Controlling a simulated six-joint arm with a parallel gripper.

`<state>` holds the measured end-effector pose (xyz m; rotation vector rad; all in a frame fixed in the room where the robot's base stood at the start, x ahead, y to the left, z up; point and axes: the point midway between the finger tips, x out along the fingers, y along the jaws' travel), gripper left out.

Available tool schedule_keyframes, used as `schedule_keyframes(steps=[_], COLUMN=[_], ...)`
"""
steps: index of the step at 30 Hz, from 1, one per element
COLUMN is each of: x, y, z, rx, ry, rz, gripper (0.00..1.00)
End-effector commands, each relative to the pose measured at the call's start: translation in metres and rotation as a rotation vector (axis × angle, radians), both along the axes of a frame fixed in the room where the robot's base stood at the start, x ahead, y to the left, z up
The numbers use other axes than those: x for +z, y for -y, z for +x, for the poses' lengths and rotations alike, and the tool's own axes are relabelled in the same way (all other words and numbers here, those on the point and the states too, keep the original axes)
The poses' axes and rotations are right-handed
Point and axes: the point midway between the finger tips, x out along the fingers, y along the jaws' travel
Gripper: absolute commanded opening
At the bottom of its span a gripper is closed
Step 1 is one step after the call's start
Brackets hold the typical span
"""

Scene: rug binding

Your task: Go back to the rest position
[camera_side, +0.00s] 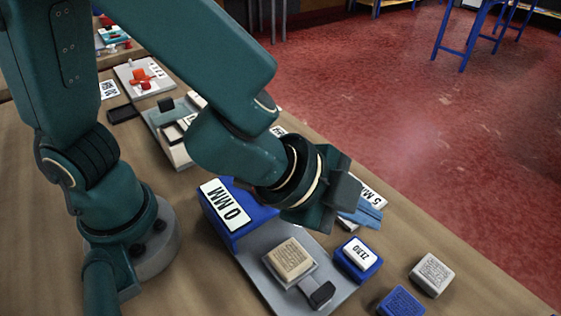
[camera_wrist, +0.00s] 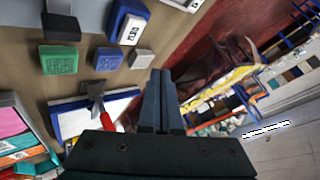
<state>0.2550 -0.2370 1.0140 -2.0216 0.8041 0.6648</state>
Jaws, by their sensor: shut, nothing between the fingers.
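My gripper (camera_wrist: 160,75) is shut and empty in the wrist view, its two fingers together. In the side view my gripper (camera_side: 335,195) is above the work table, beyond the blue box marked 0 MM (camera_side: 228,210). Its fingertips are hard to make out there. No rest position is marked in either view.
A grey plate (camera_side: 262,265) bears a tan block (camera_side: 290,256) and a black-handled part (camera_side: 319,292). A blue block marked ZERO (camera_side: 357,257), a grey block (camera_side: 431,273) and a blue block (camera_side: 401,302) stand to the right. In the wrist view a red-handled tool (camera_wrist: 104,118) lies near my fingers.

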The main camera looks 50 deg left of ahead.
Motion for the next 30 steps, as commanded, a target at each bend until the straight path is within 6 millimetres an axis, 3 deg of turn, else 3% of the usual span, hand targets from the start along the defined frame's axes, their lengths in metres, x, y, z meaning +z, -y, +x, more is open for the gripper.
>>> schedule_keyframes(steps=[13,17,20,23,27,30], x=[0.0,0.014,0.041,0.066,0.084,0.087], y=[-0.001,-0.017,-0.054,-0.109,-0.18,-0.216], z=[0.001,0.018,0.038,0.045,0.027,0.0], rx=[0.003,0.072,0.222,0.443,0.741,0.925], ry=[0.0,0.027,0.061,0.076,0.061,0.018], rz=[0.0,-0.032,-0.108,-0.184,-0.263,-0.314], gripper=[0.0,0.0,0.0,0.0,0.0,0.0])
